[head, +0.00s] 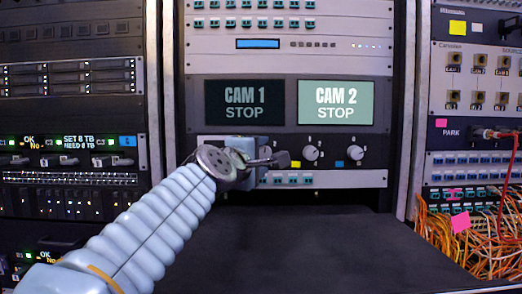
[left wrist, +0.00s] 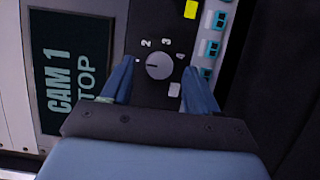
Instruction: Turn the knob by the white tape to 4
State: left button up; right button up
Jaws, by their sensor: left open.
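The knob by the white tape (left wrist: 159,66) is round and grey in the left wrist view, with numbers 2, 3 and 4 around it. The white tape (left wrist: 174,89) is a small square beside the knob. My left gripper (left wrist: 158,68) is open, with one blue finger on each side of the knob; I cannot tell whether they touch it. In the head view my left gripper (head: 272,159) covers this knob and its tape. My right gripper is out of view.
Yellow tape (head: 295,164) marks the neighbouring knob (head: 311,153), and blue tape (head: 339,163) the far-right knob (head: 355,153). The CAM 1 (head: 244,102) and CAM 2 (head: 336,102) screens sit above, both reading STOP. A dark shelf (head: 300,235) lies below. Orange cables (head: 490,240) hang at right.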

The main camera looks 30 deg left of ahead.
pick_arm(q)
jog(key=shift+w+a, duration=0.15)
jog(key=shift+w, duration=0.45)
jog(key=c, duration=1)
jog(key=shift+c, duration=0.2)
